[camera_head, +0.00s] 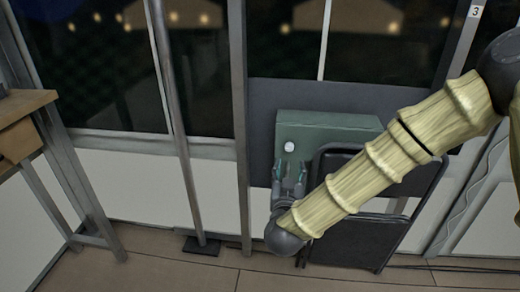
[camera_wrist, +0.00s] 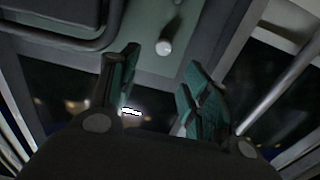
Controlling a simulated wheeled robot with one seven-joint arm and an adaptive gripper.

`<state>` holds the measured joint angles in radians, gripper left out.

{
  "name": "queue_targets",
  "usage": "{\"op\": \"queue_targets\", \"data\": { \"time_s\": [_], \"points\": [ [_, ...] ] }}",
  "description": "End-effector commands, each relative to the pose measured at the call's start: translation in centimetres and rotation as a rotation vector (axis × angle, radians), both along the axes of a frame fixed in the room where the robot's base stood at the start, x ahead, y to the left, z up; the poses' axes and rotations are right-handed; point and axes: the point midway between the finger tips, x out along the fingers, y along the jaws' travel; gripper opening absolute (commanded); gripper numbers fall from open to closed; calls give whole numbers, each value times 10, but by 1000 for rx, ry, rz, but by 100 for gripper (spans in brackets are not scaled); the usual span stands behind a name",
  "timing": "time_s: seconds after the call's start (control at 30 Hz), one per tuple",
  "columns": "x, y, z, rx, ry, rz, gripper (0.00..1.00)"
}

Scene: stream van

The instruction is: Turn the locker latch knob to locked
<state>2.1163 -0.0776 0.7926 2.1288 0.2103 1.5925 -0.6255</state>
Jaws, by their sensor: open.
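The locker (camera_head: 330,130) is a grey-green box on a dark panel, behind the folded chair. Its small pale latch knob (camera_head: 289,147) is on the left part of its front. My gripper (camera_head: 290,167) is just below the knob, fingers pointing up toward it. In the wrist view the knob (camera_wrist: 165,47) shows beyond the tips, roughly between the two green-padded fingers of my gripper (camera_wrist: 162,59). The fingers are apart and empty, and I see no contact with the knob. I cannot tell which way the knob is turned.
A black folded chair (camera_head: 362,240) stands right of my gripper, partly behind my arm; its dark frame also shows in the wrist view (camera_wrist: 60,38). A grey pole (camera_head: 180,120) on a foot and a wooden table (camera_head: 22,108) are left. Floor between pole and table is clear.

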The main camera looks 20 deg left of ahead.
Motion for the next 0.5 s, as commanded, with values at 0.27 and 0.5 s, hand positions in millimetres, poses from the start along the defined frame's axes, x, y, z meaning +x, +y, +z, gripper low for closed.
{"op": "queue_targets", "data": {
  "time_s": [0.27,0.5],
  "points": [
    [27,8,0,2,-1,-1,48],
    [64,20,-1,2,0,1,48]
  ]
}}
